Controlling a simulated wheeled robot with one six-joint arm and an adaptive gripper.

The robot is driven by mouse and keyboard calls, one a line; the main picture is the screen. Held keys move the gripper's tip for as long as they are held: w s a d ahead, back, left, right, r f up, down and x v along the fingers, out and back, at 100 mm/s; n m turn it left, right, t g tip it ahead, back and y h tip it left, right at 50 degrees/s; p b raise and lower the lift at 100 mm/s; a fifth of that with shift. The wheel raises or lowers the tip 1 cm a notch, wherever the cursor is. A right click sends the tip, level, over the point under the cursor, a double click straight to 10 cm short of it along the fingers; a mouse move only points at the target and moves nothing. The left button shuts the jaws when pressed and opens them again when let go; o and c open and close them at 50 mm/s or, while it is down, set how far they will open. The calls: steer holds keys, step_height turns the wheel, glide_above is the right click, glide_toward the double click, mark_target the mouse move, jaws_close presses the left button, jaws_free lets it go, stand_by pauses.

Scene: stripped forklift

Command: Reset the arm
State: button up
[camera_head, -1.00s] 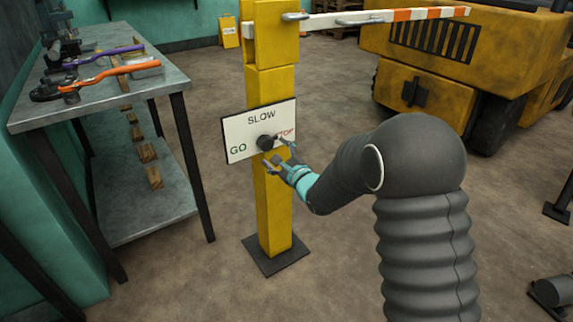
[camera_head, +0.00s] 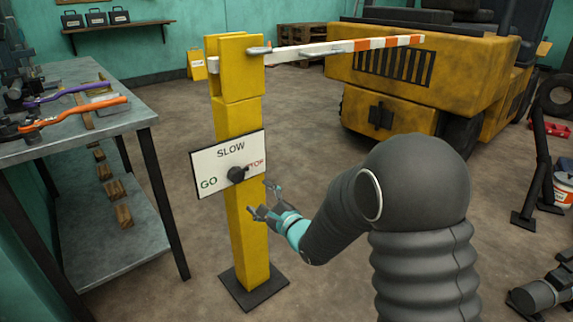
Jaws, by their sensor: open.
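My gripper (camera_head: 269,200) is open and empty, just right of and below the black knob (camera_head: 236,175), apart from it. The knob sits on a white sign panel (camera_head: 208,165) marked SLOW, GO and STOP; its pointer is turned toward STOP. The panel is on a yellow post (camera_head: 240,115) with a dark base plate. My grey arm reaches in from the right, bent at a rounded joint.
A metal workbench (camera_head: 95,128) with orange and purple tools stands at left. A striped barrier arm (camera_head: 345,48) extends right from the post top. A yellow forklift (camera_head: 400,95) is behind. Floor between is open. Dark metal parts (camera_head: 540,295) lie at lower right.

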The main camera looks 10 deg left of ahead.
steer(key=d+f+n+g+h, duration=0.1)
steer(key=d+f+n+h, duration=0.15)
steer(key=f+n, duration=0.2)
steer(key=d+f+n+g+h, duration=0.1)
steer(key=d+f+n+h, duration=0.15)
steer(key=f, duration=0.35)
steer(key=s+d+f+n+g+h, duration=0.25)
steer(key=s+d+n+h, duration=0.3)
steer(key=d, duration=0.35)
steer(key=s+d+r+n+g+h, duration=0.1)
steer(key=s+d+r+n, duration=0.1)
steer(key=s+d+r, duration=0.8)
steer(key=s+d+r+n+g+h, duration=0.1)
steer(key=s+d+r+n, duration=0.1)
steer(key=s+d+r, duration=0.8)
steer(key=s, duration=0.6)
steer(key=shift+s+h, duration=0.35)
steer(key=shift+s, duration=0.05)
steer(key=shift+r+n, duration=0.1)
steer(key=shift+n, duration=0.15)
